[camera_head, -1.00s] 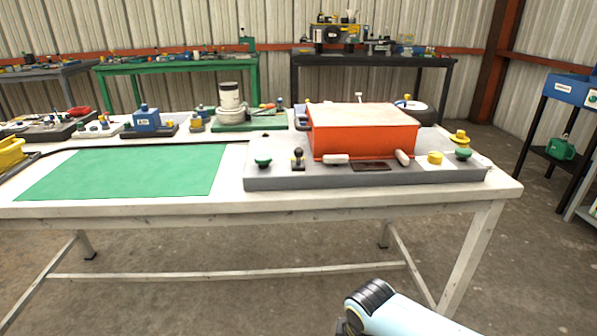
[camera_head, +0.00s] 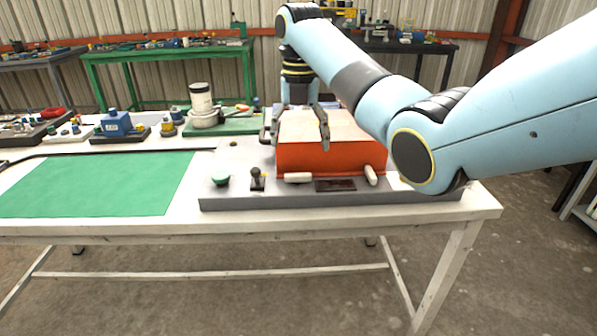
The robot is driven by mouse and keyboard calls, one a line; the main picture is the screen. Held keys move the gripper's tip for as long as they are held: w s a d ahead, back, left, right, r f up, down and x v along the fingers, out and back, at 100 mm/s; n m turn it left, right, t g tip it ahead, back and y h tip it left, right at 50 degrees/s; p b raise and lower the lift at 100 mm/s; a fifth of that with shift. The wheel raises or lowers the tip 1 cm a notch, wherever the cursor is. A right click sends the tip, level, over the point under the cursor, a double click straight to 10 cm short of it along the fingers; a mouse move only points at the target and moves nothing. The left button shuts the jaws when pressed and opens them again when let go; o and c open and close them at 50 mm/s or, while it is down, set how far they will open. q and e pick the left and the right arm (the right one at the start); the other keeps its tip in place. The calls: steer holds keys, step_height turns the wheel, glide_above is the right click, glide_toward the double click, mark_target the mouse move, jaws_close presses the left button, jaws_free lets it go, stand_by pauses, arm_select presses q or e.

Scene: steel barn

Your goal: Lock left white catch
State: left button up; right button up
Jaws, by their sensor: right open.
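The orange box (camera_head: 330,161) with a pale lid sits on a grey base plate (camera_head: 330,197). On its front side, the left white catch (camera_head: 298,178) lies about level. The right white catch (camera_head: 371,175) is tilted. My right gripper (camera_head: 299,142) hangs over the box's left part, fingers pointing down and spread apart. The left white catch is in front of and below it, apart from the fingers. Nothing shows between the fingers. My left gripper is not in view.
A green knob (camera_head: 220,180) and a black-topped lever (camera_head: 257,178) stand on the base left of the box. A dark plate (camera_head: 336,185) lies between the catches. A green mat (camera_head: 100,184) leaves free room at left. A white canister (camera_head: 202,101) stands behind.

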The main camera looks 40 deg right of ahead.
mark_target(298, 175)
steer(key=shift+n, duration=0.6)
steer(key=f, duration=0.6)
steer(key=w+f, duration=0.1)
steer(key=f, duration=0.2)
steer(key=shift+f+b, duration=0.15)
steer(key=shift+b, duration=0.25)
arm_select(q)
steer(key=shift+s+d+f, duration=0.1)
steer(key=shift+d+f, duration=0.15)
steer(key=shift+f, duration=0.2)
